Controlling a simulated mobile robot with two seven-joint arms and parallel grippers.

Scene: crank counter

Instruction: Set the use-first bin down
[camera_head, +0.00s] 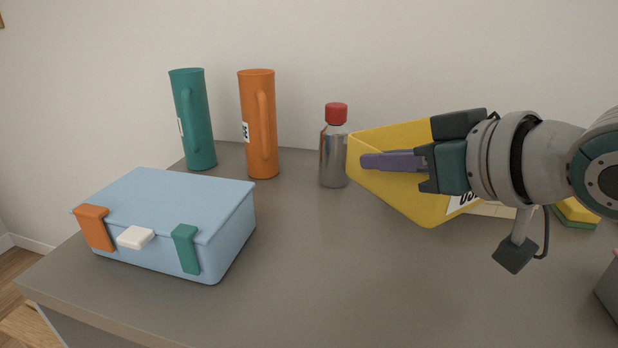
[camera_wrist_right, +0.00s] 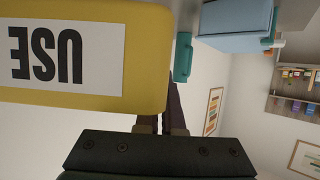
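The yellow bin (camera_head: 385,185) is at the centre right of the head view, tilted, over the grey counter. It carries a white label with dark letters, partly hidden behind my gripper. In the right wrist view the bin (camera_wrist_right: 150,50) fills the upper left, and its label reads "USE", upside down. My right gripper (camera_head: 378,160) comes in from the right and is shut on the bin's wall, with a purple finger lying along it. The fingers (camera_wrist_right: 172,108) also show beside the bin's edge in the wrist view. I cannot tell the bin's exact height over the counter. My left gripper is out of view.
The grey counter (camera_head: 330,270) is clear in front of the bin. A light blue box (camera_head: 180,200) with latches stands at left. A teal container (camera_head: 194,120), an orange container (camera_head: 260,125) and a red-capped bottle (camera_head: 334,155) stand behind. A yellow-green sponge (camera_head: 576,213) lies right.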

